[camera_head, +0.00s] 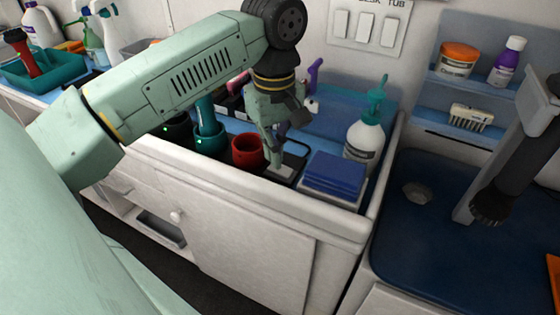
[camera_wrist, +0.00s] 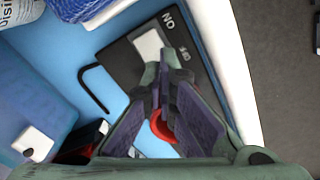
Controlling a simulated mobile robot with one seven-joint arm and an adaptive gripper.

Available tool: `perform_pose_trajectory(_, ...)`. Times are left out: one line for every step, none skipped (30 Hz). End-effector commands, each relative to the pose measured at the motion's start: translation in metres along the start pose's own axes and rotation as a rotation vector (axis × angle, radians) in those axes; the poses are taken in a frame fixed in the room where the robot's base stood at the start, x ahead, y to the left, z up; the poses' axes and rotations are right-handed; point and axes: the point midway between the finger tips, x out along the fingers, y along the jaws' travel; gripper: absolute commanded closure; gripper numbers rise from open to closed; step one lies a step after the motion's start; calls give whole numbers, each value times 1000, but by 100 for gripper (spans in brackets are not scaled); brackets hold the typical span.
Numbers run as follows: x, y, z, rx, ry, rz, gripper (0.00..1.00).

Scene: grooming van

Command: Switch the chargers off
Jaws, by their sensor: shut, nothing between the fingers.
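Two dark charger cups stand on the counter in the head view, a black one (camera_head: 178,132) and a teal one (camera_head: 208,138), each with a small green light at the front. A tool stands in the teal one. A black switch plate (camera_wrist: 185,85) lies on the blue counter, with a white rocker (camera_wrist: 150,45) and "ON" lettering beside it. My gripper (camera_head: 280,163) points down over this plate, and its fingers are shut and empty. In the wrist view my fingertips (camera_wrist: 157,72) are at the rocker's near edge; I cannot tell whether they touch it.
A red cup (camera_head: 248,153) stands left of my gripper, and blue folded cloths (camera_head: 334,174) lie to the right. A white bottle with a teal pump (camera_head: 364,139) stands behind them. A raised white edge (camera_head: 250,188) runs along the counter front. Wall switches (camera_head: 365,27) are above.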

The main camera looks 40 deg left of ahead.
Motion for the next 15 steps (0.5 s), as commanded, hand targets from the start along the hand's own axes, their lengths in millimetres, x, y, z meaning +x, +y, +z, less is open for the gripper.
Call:
perform_pose_trajectory(2,0,0,0,0,0,100)
perform_pose_trajectory(2,0,0,0,0,0,100)
perform_pose_trajectory(3,0,0,0,0,0,100)
perform_pose_trajectory(3,0,0,0,0,0,100)
perform_pose_trajectory(4,0,0,0,0,0,100)
perform_pose_trajectory(4,0,0,0,0,0,100)
perform_pose_trajectory(4,0,0,0,0,0,100)
perform_pose_trajectory(5,0,0,0,0,0,100)
perform_pose_trajectory(6,0,0,0,0,0,100)
perform_pose_trajectory(6,0,0,0,0,0,100)
perform_pose_trajectory(6,0,0,0,0,0,100)
perform_pose_trajectory(7,0,0,0,0,0,100)
perform_pose_trajectory(8,0,0,0,0,0,100)
perform_pose_trajectory(8,0,0,0,0,0,100)
perform_pose_trajectory(8,0,0,0,0,0,100)
